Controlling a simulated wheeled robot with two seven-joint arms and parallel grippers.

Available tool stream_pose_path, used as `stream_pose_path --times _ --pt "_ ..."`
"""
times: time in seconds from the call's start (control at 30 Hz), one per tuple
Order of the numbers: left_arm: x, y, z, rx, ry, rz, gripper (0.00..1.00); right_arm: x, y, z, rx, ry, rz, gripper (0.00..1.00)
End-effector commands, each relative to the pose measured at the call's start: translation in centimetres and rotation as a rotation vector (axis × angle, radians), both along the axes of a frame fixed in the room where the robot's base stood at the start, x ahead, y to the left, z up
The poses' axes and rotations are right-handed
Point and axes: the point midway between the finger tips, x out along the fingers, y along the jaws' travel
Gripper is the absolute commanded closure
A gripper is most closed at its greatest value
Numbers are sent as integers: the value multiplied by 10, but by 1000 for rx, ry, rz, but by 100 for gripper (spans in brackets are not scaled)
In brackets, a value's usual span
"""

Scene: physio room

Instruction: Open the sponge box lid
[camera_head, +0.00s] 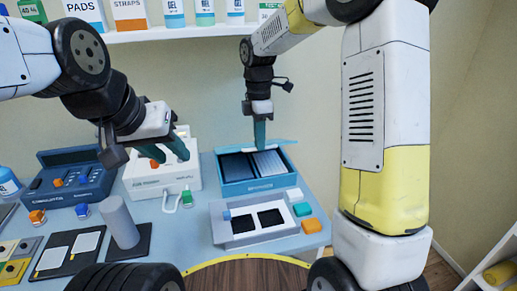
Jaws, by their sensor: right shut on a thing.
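The blue sponge box (256,186) stands toward the back of the table. Its inside shows, with a dark section at left and a lighter blue section at right. Its blue lid (286,144) is raised along the back edge. My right gripper (259,142) points down at the back of the box, shut on the lid's edge; its fingertips partly hide the grip. My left gripper (165,152) hovers in front of a white device to the left, its teal fingers apart and empty.
A grey tray (230,240) with two black pads sits in front of the box, with green and orange blocks (311,226) beside it. The white device (147,185), a blue device (75,180) and a grey cylinder (119,222) stand left. A shelf (180,33) hangs above.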

Motion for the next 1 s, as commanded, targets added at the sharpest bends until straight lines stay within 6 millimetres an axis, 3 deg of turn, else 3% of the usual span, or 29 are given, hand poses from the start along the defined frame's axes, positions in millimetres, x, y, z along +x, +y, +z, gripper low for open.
stream_pose_path --times 0.03,0.3,0.8,0.83,0.87,1.0 --pt "0 0 0 0 0 0 64 12 2 6 6 -23 -1 100" --pt "0 0 0 0 0 0 64 26 4 23 4 -24 -1 100" --pt "0 0 0 0 0 0 64 28 4 25 2 -18 -1 100" --pt "0 0 0 0 0 0 64 28 4 25 2 -18 -1 84" --pt "0 0 0 0 0 0 64 28 4 25 3 -18 -1 81" --pt "0 0 0 0 0 0 64 28 4 25 2 -17 -1 81"
